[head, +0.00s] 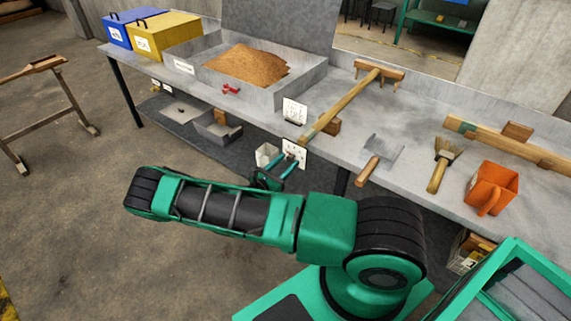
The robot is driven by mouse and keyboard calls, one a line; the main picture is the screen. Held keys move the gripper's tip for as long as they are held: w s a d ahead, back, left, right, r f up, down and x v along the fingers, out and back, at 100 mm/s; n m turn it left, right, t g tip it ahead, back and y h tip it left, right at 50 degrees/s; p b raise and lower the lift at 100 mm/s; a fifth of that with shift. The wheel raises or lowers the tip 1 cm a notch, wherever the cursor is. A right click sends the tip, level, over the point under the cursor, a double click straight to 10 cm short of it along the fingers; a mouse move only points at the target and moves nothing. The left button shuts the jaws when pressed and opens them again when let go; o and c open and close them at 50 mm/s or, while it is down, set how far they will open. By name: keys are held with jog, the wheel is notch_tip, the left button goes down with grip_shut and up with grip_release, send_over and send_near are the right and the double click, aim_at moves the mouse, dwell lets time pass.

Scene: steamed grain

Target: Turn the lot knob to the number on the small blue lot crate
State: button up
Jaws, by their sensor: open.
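A blue box (121,31) with a small white label stands at the far left end of the grey bench; I cannot read its label or tell whether it is the lot crate. A white plate (295,151) with dark marks is on the bench's front side. A second white marked card (295,110) stands above it at the bench edge. The marks are too small to read, and I cannot make out a knob. My gripper (287,165) is open, its teal fingers pointing at the lower plate and partly covering it. I cannot tell whether they touch anything.
A yellow box (165,35) and a grey tray of grain (246,66) are on the bench (405,190). The left floor is mostly clear.

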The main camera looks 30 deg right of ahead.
jog(key=shift+w+d, duration=0.1)
jog(key=shift+d, duration=0.1)
jog(key=c, duration=1)
jog(key=shift+a, duration=0.15)
